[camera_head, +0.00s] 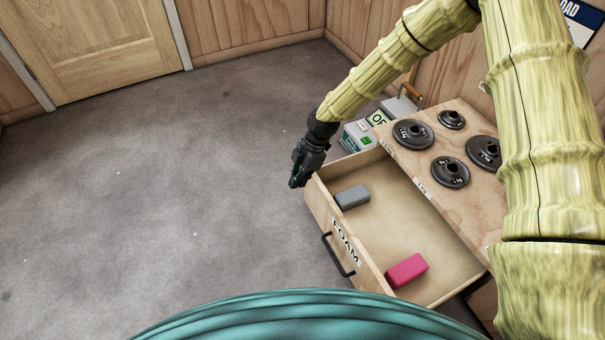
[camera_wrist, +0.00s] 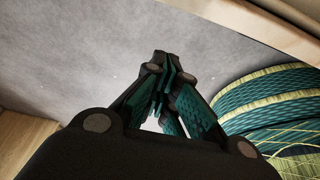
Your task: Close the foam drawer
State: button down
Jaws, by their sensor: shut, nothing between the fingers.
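The foam drawer (camera_head: 344,229) is a wooden drawer pulled well out of its cabinet, with a dark bar handle (camera_head: 338,255) and a "FOAM" label on its front. A grey block (camera_head: 352,197) and a pink block (camera_head: 406,270) lie inside it. My gripper (camera_head: 294,183) is shut and empty. It points down just outside the drawer front, near its far corner; I cannot tell whether it touches. In the wrist view the closed fingertips (camera_wrist: 168,62) are over grey floor, with a pale wooden edge (camera_wrist: 250,25) at upper right.
Several black weight discs (camera_head: 413,133) lie on the cabinet top (camera_head: 462,118). A grey-green box-like item (camera_head: 358,136) stands behind the drawer. Open grey floor (camera_head: 170,180) spreads to the left, with a wooden door (camera_head: 95,45) at the back.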

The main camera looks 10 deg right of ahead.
jog(key=d+b, duration=0.1)
jog(key=w+d+f+b, duration=0.1)
jog(key=d, duration=0.1)
jog(key=shift+w+d+f, duration=0.1)
jog(key=shift+f, duration=0.1)
jog(key=shift+d, duration=0.1)
dwell(0.3)
jog(key=w+d+p, duration=0.3)
jog(key=w+d, duration=0.1)
jog(key=d, duration=0.8)
jog(key=w+d+p, duration=0.3)
jog(key=w+d, duration=0.2)
jog(key=d, duration=0.7)
jog(key=shift+d, duration=0.4)
